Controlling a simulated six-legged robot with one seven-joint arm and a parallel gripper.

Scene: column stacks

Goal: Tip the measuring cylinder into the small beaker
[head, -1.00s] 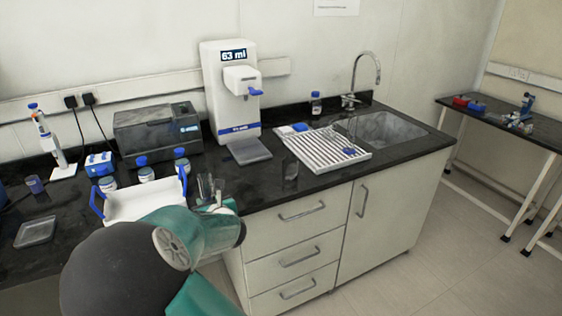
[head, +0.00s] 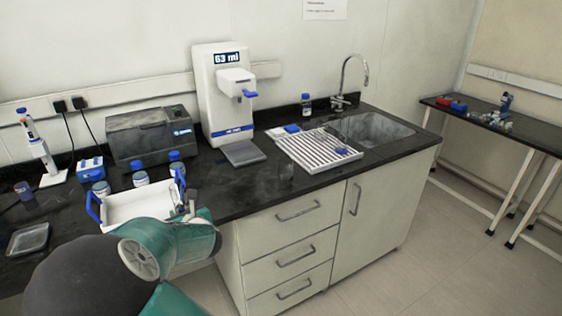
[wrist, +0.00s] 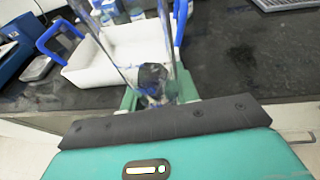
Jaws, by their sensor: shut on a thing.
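My gripper (wrist: 158,98) is shut on the clear measuring cylinder (wrist: 131,69), whose glass walls reach up the wrist view between the fingers. In the head view my gripper (head: 188,206) is beside the right end of the white tray, mostly hidden by my own arm; the cylinder is hard to make out there. I cannot tell whether it holds liquid.
A white tray (head: 128,210) with blue handles is close to my gripper's left. Blue-capped bottles (head: 140,178) stand behind it. A dispenser (head: 222,95) reading 63 ml, a drying rack (head: 318,150) and a sink (head: 375,130) stand farther back.

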